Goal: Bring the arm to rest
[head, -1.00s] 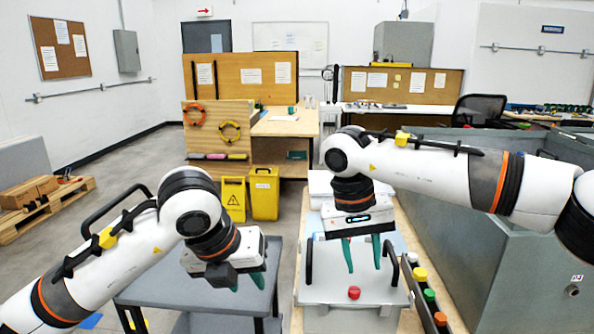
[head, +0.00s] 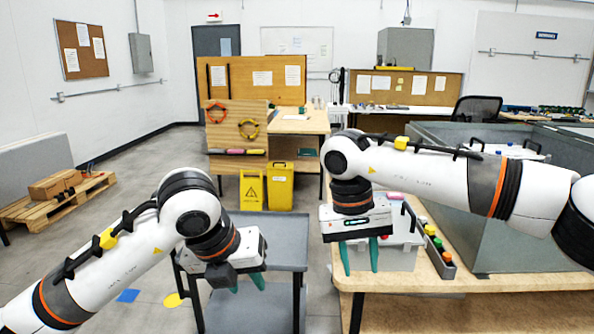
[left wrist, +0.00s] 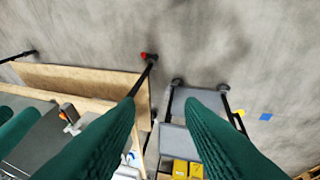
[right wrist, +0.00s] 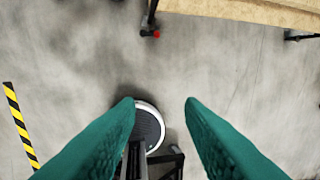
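My left gripper (head: 247,284) is in the lower left of the head view, in front of the grey cart. Its two teal fingers are apart with nothing between them, as the left wrist view (left wrist: 160,103) also shows. My right gripper (head: 359,258) hangs fingers down before the wooden table (head: 480,280) and the light grey case (head: 402,257). Its fingers are apart and empty, and the right wrist view (right wrist: 159,103) shows bare floor around a round base between them. Both arms are bent at the elbow. My right arm hides part of the case.
A grey cart (head: 287,256) stands beside the table's left end. A strip of coloured caps (head: 438,252) lies right of the case, beside a large grey bin (head: 480,235). Yellow floor signs (head: 252,190) stand behind the cart. Floor at left is mostly clear.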

